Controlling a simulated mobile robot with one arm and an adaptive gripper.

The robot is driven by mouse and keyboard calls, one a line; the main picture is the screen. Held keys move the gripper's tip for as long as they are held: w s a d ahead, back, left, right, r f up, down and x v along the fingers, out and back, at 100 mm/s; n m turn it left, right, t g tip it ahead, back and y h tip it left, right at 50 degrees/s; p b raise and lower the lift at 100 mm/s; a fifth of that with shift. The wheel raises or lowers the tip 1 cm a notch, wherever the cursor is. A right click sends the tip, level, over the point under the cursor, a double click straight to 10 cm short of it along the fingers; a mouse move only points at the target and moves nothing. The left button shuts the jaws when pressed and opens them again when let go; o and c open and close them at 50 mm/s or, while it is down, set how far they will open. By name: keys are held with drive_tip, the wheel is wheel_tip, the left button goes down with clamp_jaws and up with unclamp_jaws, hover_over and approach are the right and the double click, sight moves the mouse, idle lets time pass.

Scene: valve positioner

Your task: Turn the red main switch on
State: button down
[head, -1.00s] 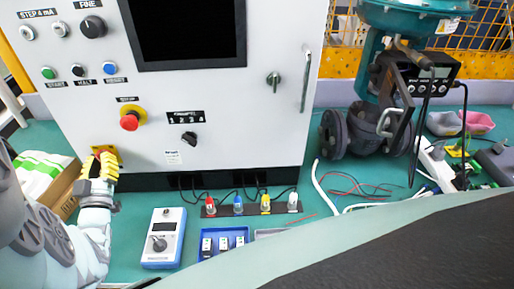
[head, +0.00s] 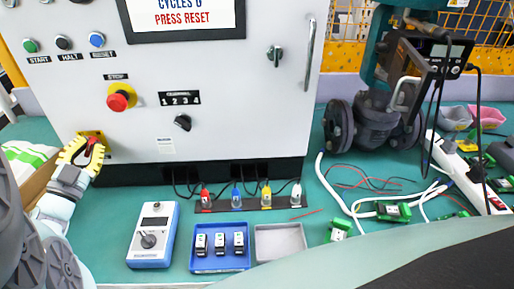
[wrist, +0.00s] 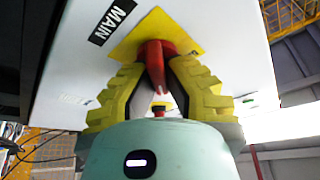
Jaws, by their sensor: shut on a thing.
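The red main switch (head: 93,146) sits on a yellow plate low on the left of the white cabinet front. In the wrist view, the red switch handle (wrist: 154,62) stands out from its yellow plate (wrist: 150,32), beside a black "MAIN" label (wrist: 113,21). My gripper (head: 86,155) has yellow ribbed fingers and is shut on the handle, with one finger on each side. In the head view it is tilted and partly covers the switch. The cabinet screen (head: 184,16) is lit and reads "PRESS RESET".
A red stop button (head: 118,98) and a black channel knob (head: 183,122) are on the panel to the right. A blue-edged meter (head: 152,236), a blue tray (head: 221,264) and a grey tray (head: 279,241) lie on the green bench. A cardboard box (head: 38,182) stands near my gripper.

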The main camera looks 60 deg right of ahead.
drive_tip(key=shift+d+m+g+b, duration=0.15)
drive_tip(key=shift+m+g+b, duration=0.45)
drive_tip(key=shift+m, duration=0.6)
drive_tip(key=c, duration=1)
unclamp_jaws()
drive_tip(key=v, duration=1.2)
drive_tip(key=shift+w, duration=0.1)
